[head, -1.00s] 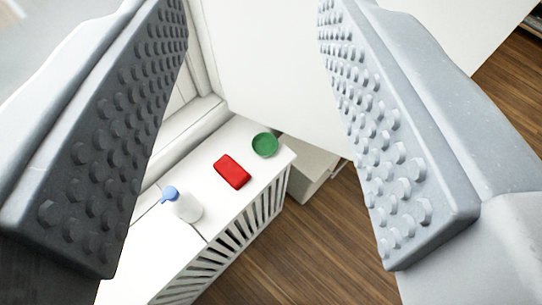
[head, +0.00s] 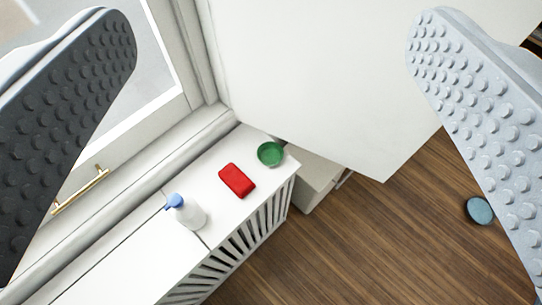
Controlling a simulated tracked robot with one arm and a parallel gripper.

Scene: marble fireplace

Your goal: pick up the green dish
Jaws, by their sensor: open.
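The green dish (head: 270,154) is small and round, and sits at the far end of a white slatted cabinet top in the head view. My gripper (head: 271,35) is open and empty, with its two studded grey fingers wide apart at the left and right of the picture. The dish shows in the gap between the fingers, well beyond them and apart from both. Nothing covers the dish.
A red block (head: 237,180) lies beside the dish on the white cabinet (head: 135,262). A white bottle with a blue pump (head: 186,212) stands nearer. A window is at left, a white wall panel (head: 310,80) behind. A blue-grey round object (head: 480,210) lies on the wooden floor.

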